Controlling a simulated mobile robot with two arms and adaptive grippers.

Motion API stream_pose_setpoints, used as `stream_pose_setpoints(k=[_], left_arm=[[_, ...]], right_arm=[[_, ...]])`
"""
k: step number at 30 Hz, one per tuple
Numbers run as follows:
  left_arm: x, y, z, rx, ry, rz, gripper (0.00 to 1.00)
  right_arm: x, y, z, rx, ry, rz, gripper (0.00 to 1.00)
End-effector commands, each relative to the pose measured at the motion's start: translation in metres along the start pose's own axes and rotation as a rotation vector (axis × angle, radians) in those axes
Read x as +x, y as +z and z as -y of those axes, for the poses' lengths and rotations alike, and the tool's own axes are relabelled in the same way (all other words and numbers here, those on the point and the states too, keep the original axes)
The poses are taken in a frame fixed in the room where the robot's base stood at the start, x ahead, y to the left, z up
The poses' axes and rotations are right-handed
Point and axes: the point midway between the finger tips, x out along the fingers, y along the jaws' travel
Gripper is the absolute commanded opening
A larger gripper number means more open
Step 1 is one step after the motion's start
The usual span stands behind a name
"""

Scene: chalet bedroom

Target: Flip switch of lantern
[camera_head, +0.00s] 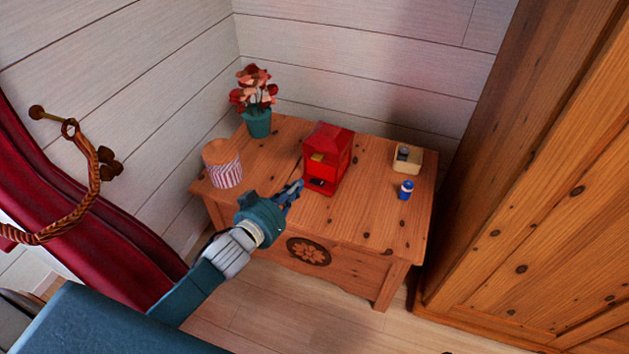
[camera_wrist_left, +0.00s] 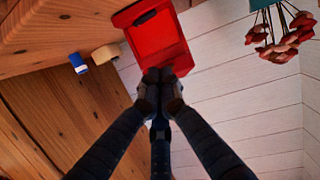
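The lantern (camera_head: 337,155) is a red box standing upright on the wooden chest, with a yellowish part on its front and a small dark piece, perhaps the switch, low in its front recess. My left gripper (camera_head: 295,189) reaches from the left to just in front of the lantern's lower front. In the left wrist view the lantern (camera_wrist_left: 172,48) is just beyond the gripper (camera_wrist_left: 158,74), whose fingertips are together with nothing seen between them. I cannot tell whether they touch the lantern. My right gripper is not in view.
The wooden chest (camera_head: 365,215) also bears a striped popcorn-like tub (camera_head: 225,172), a potted red flower (camera_head: 257,122), a small blue can (camera_head: 406,190) and a cream box (camera_head: 408,160). A wooden wardrobe (camera_head: 540,200) stands right; a red curtain (camera_head: 110,235) hangs left.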

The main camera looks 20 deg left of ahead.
Motion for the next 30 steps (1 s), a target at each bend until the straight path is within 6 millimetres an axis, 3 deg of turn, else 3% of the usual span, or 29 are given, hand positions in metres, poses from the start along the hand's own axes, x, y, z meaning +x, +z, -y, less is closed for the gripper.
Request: stream_pose_setpoints(k=[5,18,22,30], left_arm=[[0.015,0.001,0.000,0.000,0.000,-0.001,0.00],[0.104,0.002,0.001,0.002,-0.001,-0.001,0.00],[0.106,0.027,0.000,-0.001,-0.001,0.005,0.00],[0.109,0.040,0.000,0.000,0.000,0.002,0.00]], right_arm=[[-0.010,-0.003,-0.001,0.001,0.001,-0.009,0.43],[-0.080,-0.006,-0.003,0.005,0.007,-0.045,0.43],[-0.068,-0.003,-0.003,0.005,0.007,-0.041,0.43],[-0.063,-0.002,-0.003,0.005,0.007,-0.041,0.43]])
